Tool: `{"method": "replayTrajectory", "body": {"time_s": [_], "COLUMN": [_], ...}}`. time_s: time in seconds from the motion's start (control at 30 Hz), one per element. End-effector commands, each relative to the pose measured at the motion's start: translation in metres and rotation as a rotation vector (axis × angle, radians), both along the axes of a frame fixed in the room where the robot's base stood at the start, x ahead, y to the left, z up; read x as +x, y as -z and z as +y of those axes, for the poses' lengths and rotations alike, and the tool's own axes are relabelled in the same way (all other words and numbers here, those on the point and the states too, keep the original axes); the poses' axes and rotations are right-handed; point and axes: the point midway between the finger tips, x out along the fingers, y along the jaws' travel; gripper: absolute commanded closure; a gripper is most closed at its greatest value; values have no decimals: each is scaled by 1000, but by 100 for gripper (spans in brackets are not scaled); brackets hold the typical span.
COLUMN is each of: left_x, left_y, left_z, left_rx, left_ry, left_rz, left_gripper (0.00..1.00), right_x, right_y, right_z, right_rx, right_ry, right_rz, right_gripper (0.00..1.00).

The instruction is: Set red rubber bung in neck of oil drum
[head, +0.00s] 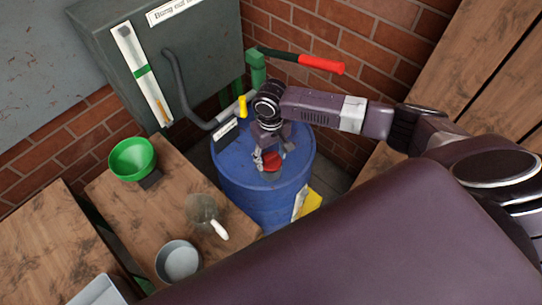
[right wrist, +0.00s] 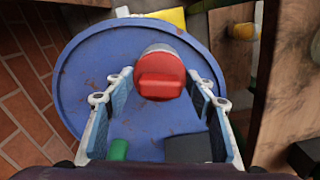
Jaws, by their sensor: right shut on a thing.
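The red rubber bung (right wrist: 160,78) is between the fingertips of my right gripper (right wrist: 160,88), which is shut on it. In the head view the bung (head: 272,164) shows as a red patch under the right gripper (head: 269,157), over the top of the blue oil drum (head: 233,176). In the right wrist view a short grey neck (right wrist: 161,47) shows just behind the bung on the drum lid (right wrist: 90,75). The bung overlaps the neck in this view; I cannot tell whether it sits in it or above it. My left gripper is not in view.
A red-handled lever (head: 322,64) and a grey cabinet (head: 200,45) are behind the drum.

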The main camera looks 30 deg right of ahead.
Motion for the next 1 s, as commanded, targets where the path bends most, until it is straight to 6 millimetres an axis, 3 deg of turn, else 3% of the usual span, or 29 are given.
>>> {"method": "replayTrajectory", "body": {"time_s": [0.9, 0.93, 1.0], "left_x": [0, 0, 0], "left_y": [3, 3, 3], "left_z": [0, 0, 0], "left_rx": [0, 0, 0], "left_ry": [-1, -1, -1], "left_rz": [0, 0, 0], "left_gripper": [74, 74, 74], "right_x": [0, 0, 0], "right_y": [11, 11, 11], "right_z": [0, 0, 0], "right_rx": [1, 1, 1], "right_ry": [0, 0, 0], "right_rz": [-1, -1, -1], "right_gripper": [67, 49, 41]}}
